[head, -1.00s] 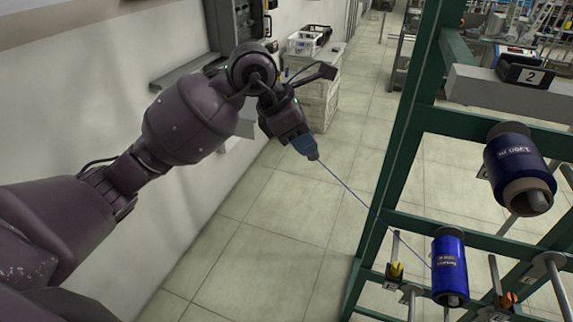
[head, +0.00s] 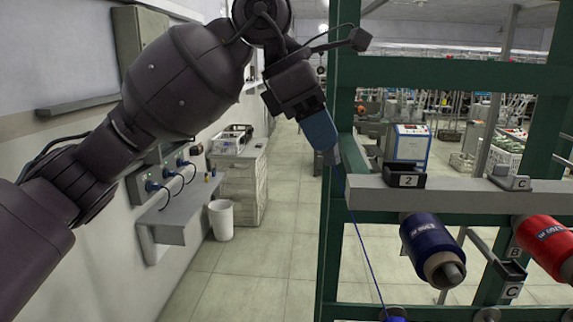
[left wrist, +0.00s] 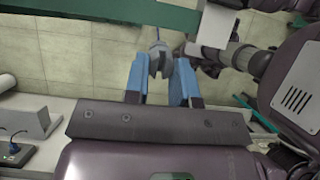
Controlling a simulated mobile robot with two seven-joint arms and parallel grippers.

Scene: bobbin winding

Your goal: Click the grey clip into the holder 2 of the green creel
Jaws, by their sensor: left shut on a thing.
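My left gripper (head: 328,148) has blue fingers pointing down and is shut on the small grey clip, which shows between the fingertips in the left wrist view (left wrist: 158,58). In the head view the fingers mostly hide the clip. A blue thread (head: 366,258) runs from it down to a blue bobbin (head: 395,314) at the bottom edge. The green creel (head: 334,210) stands on the right. Holder 2 (head: 405,177), dark with a "2" label, sits on the creel's grey bar (head: 375,200), to the right of and below the gripper. My right gripper is not in view.
A larger blue spool (head: 428,245) and a red spool (head: 548,245) hang under the grey bar. Holder C (head: 508,178) is further right. A wall shelf (head: 180,215), white bin (head: 221,219) and cabinet (head: 240,180) stand left. The floor between is clear.

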